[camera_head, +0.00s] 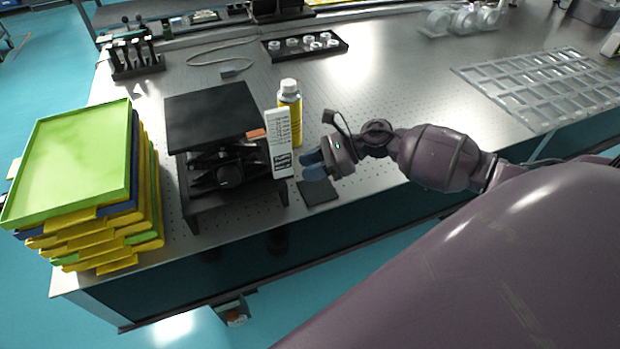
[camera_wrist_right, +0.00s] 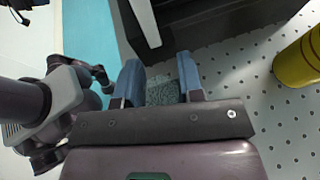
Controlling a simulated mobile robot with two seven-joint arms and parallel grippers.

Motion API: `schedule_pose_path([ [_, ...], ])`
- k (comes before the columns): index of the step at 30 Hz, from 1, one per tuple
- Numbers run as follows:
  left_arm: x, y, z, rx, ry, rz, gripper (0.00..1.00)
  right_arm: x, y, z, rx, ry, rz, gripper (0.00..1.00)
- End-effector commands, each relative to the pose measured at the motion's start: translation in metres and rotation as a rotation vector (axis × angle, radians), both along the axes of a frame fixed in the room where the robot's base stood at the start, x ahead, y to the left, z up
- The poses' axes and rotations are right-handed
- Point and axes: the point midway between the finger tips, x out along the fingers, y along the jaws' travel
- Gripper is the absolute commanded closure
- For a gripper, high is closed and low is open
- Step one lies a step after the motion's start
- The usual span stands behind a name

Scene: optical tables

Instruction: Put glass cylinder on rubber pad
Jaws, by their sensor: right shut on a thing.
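My right gripper (camera_head: 312,166) is low over the front of the table, just right of the black stand. Its blue fingers stand apart in the right wrist view (camera_wrist_right: 160,82), holding what seems to be the clear glass cylinder, whose outline I cannot make out. The dark square rubber pad (camera_head: 320,193) lies flat on the table, just below the fingertips in the head view. A speckled grey-green patch, likely the pad (camera_wrist_right: 163,95), shows between the fingers. Whether the cylinder touches the pad is hidden. My left gripper is not in view.
A black stand (camera_head: 210,115), a white box (camera_head: 278,150) and a yellow bottle (camera_head: 291,110) are close left of the gripper. Stacked trays (camera_head: 75,165) stand far left. A clear grid rack (camera_head: 545,85) lies right. The table's front edge is near.

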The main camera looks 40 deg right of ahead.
Motion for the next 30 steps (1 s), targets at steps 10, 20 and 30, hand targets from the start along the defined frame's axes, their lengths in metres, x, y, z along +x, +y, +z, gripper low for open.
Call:
schedule_pose_path([
  [10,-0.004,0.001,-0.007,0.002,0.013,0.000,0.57,0.000,0.000,-0.033,0.001,0.003,-0.002,0.91],
  [20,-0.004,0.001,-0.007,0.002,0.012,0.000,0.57,0.000,0.000,-0.044,-0.001,-0.001,-0.001,0.91],
  [30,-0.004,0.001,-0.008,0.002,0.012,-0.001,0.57,0.000,0.000,-0.047,0.000,0.000,-0.001,0.44],
])
